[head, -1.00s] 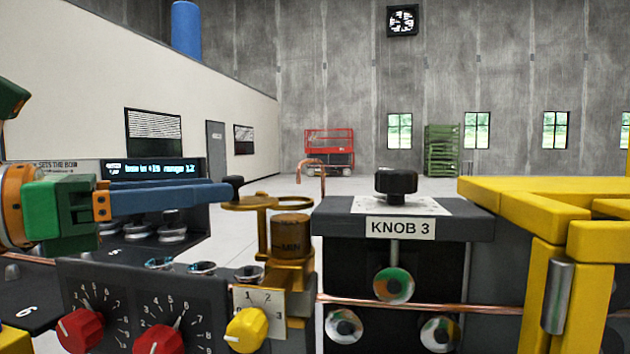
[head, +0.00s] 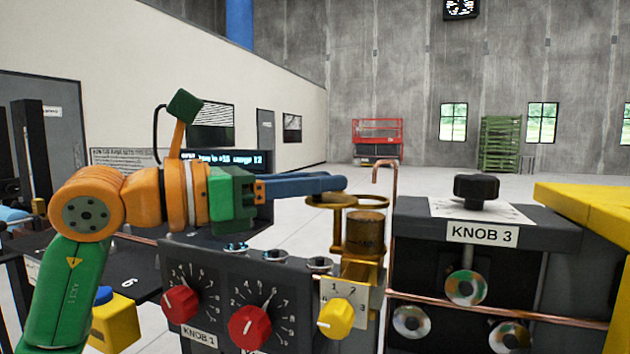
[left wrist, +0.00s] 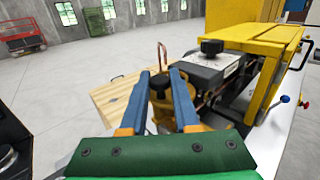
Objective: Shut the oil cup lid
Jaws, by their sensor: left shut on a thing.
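The oil cup (head: 365,238) is a brass cup with dark amber glass, standing upright behind the yellow knob. My right gripper is not in view.
A panel with red knobs (head: 249,327) and a yellow knob (head: 341,313) stands below my left gripper. A thin copper tube (head: 388,223) rises right of the cup, close to the KNOB 3 box (head: 483,234). A yellow frame (head: 592,208) stands at the far right.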

